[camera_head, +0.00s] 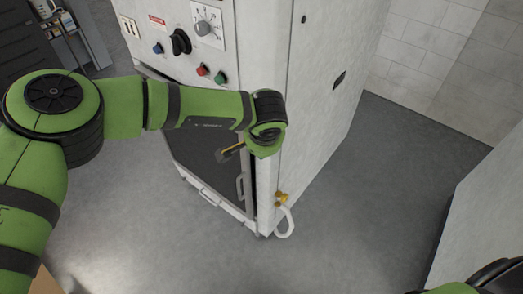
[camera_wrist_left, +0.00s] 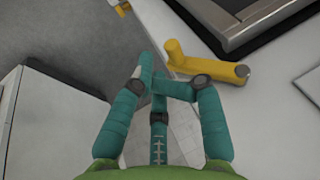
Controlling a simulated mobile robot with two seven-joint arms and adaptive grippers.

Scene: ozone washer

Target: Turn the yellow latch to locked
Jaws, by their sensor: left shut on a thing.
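The yellow latch (camera_wrist_left: 210,65) is a bent yellow bar on the pale front of the washer, beside a dark-framed panel in the left wrist view. The fingers hide part of the contact. In the head view my left wrist hides these fingers. My right gripper is not in view.
The washer's control panel has a black knob (camera_head: 180,42), a grey dial (camera_head: 202,28) and coloured buttons above my forearm. Grey floor (camera_head: 345,215) to the right is clear.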

